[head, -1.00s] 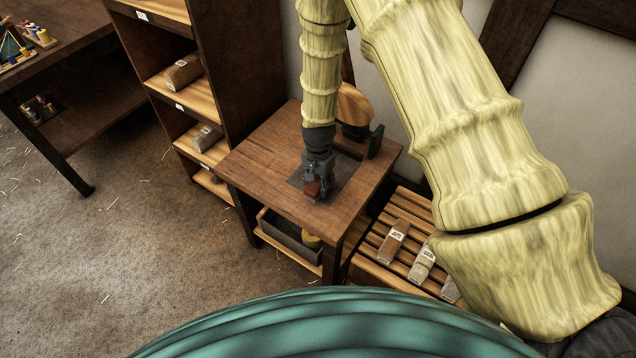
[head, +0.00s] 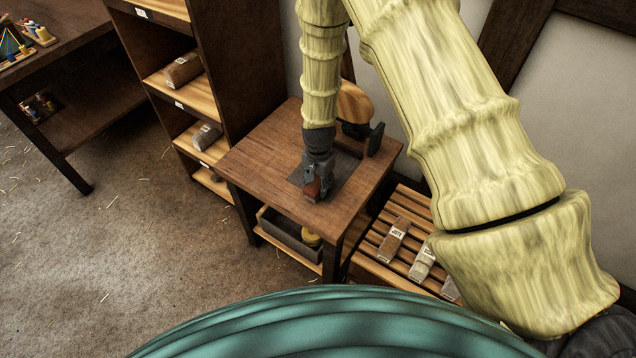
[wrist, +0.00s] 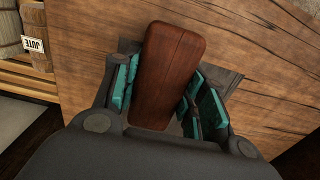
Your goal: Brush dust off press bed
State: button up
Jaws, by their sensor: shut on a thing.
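My gripper (head: 314,186) is over the small wooden table, pointing down at the dark grey press bed (head: 339,178) set in its top. In the wrist view my gripper (wrist: 160,100) is shut on a reddish-brown wooden block, the back of the brush (wrist: 168,75), with a teal pad on each side. In the head view the brush (head: 313,190) shows as a small brown end near the bed's front edge. Its bristles are hidden, and I cannot tell whether they touch the bed. The press bed (wrist: 222,80) is partly covered by the brush and fingers. I cannot make out any dust on it.
A dark upright clamp part (head: 376,139) and a rounded wooden piece (head: 354,104) stand at the table's back. A tall shelf (head: 215,60) is close on the left. A slatted rack (head: 372,238) with labelled bundles is at right. A grey bin (head: 283,232) sits below the tabletop.

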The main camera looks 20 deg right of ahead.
jog(key=shift+f, duration=0.35)
jog(key=shift+w+d+r, duration=0.1)
jog(key=shift+w+d, duration=0.55)
jog(key=shift+d, duration=0.15)
jog(key=shift+w+d, duration=0.6)
jog(key=shift+d, duration=0.2)
jog(key=shift+w+d, duration=0.6)
jog(key=shift+d, duration=0.2)
jog(key=shift+w+d, duration=0.6)
jog(key=shift+d, duration=0.2)
jog(key=shift+a, duration=0.15)
jog(key=shift+s+a+f+p, duration=0.2)
jog(key=shift+s+a+p, duration=0.35)
jog(key=shift+s+a, duration=0.9)
jog(key=shift+s+a+p, duration=0.3)
jog(key=shift+s+a, duration=0.3)
jog(key=shift+a, duration=0.25)
jog(key=shift+s+a+p, duration=0.25)
jog(key=shift+s+a, duration=0.3)
jog(key=shift+a, duration=0.25)
